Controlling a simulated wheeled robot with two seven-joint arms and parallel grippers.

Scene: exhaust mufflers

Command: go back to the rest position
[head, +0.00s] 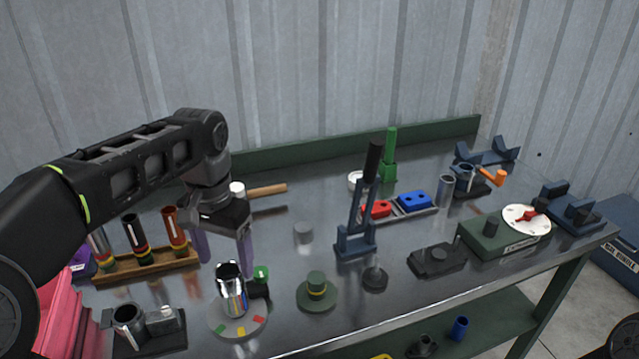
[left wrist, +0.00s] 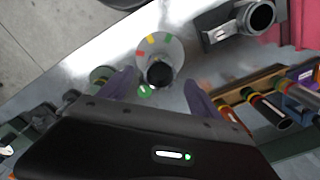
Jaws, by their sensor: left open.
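My left gripper (head: 222,249) is open and empty, pointing down above the metal table (head: 320,240). Its two purple fingers stand apart behind a shiny chrome cylinder (head: 231,290). The cylinder stands upright on a grey disc (head: 250,322) with coloured marks. In the left wrist view the cylinder (left wrist: 160,72) shows beyond the open fingers (left wrist: 158,90), not between them. A small green-topped part (head: 261,275) is close to the cylinder's right side. My right gripper is not in view.
A wooden rack (head: 150,267) with several tubes stands left, close to my left gripper. A mallet (head: 262,190) lies behind it. A blue lever clamp (head: 357,238), a green hat-shaped part (head: 316,293) and a green box with a dial (head: 500,238) stand to the right. A corrugated wall (head: 330,70) rises behind.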

